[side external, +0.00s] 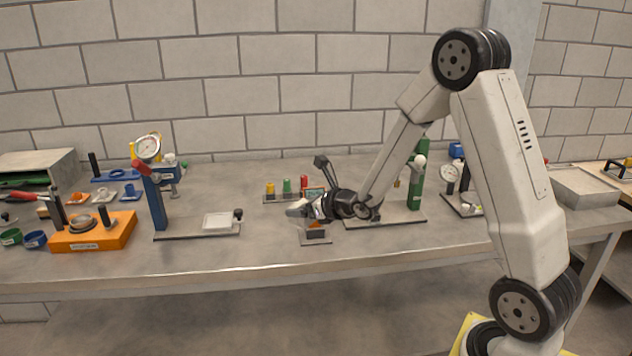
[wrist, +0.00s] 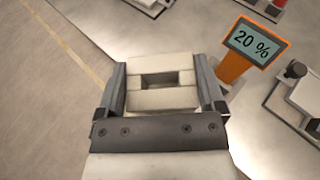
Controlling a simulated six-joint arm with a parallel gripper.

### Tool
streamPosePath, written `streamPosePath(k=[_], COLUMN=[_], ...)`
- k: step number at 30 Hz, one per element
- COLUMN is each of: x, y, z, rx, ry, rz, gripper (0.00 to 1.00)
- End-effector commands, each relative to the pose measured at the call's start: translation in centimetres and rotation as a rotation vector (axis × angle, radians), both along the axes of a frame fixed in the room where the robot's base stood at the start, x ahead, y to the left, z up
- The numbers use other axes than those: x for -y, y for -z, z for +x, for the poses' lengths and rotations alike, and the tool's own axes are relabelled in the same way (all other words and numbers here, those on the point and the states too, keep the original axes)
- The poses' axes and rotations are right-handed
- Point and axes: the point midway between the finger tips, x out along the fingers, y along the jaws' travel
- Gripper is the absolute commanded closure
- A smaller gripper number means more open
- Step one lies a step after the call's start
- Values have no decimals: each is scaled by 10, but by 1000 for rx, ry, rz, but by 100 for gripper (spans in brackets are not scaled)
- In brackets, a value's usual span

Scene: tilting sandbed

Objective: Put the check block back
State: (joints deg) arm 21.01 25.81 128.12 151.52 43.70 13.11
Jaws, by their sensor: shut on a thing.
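The check block, as I take it, is a pale block (wrist: 160,98) with a rectangular opening in its top. In the wrist view it sits between the two grey fingers of my gripper (wrist: 163,72), which is shut on it. In the side view my gripper (side external: 300,208) is low over the middle of the bench, and the block is too small there to make out clearly. A small grey stand (side external: 316,240) with an orange part is just below my gripper. Whether the block touches anything beneath it is hidden.
An orange display reading 20 % (wrist: 254,45) stands close to the right finger. Red, green and yellow pieces (side external: 287,187) stand behind my gripper. A green upright fixture (side external: 415,190) is to the right, a blue dial-gauge stand (side external: 154,200) to the left. Bare bench lies in front.

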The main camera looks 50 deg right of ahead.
Motion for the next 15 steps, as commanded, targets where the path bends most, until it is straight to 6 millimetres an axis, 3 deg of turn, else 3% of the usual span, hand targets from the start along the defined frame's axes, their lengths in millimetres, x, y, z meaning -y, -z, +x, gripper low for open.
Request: streamPosePath(k=[8, 15], x=[36, 94], y=[-6, -15], z=[-11, -38], rx=[5, 6], ry=[62, 168], rz=[0, 2], gripper=[100, 100])
